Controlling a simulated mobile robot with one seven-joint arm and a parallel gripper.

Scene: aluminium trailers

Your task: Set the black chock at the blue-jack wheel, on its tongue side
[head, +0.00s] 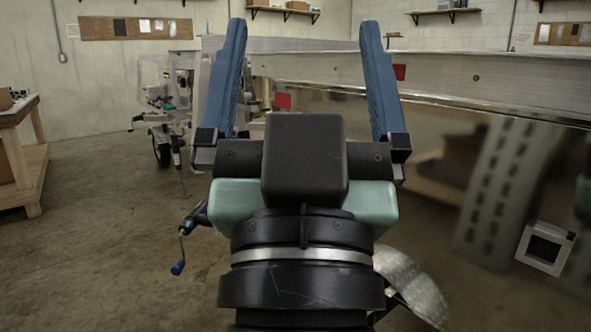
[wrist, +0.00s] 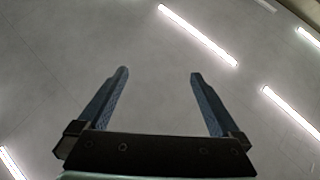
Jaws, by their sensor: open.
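My gripper (head: 303,30) is raised upright in the middle of the head view, its two blue fingers apart with nothing between them. In the wrist view my gripper (wrist: 158,74) is also open and empty, against the ceiling. A crank handle with a blue grip (head: 178,267) shows at lower left, beside my arm; its jack is mostly hidden. A curved metal fender (head: 410,280) shows at lower right of my arm; I cannot make out a wheel under it. I cannot make out the black chock in either view.
A long aluminium trailer (head: 480,82) fills the right side, its shiny panel reflecting the room. Another trailer with a small wheel (head: 160,148) stands at the back left. A wooden workbench (head: 22,150) is at the left edge. The floor (head: 100,250) at left is clear.

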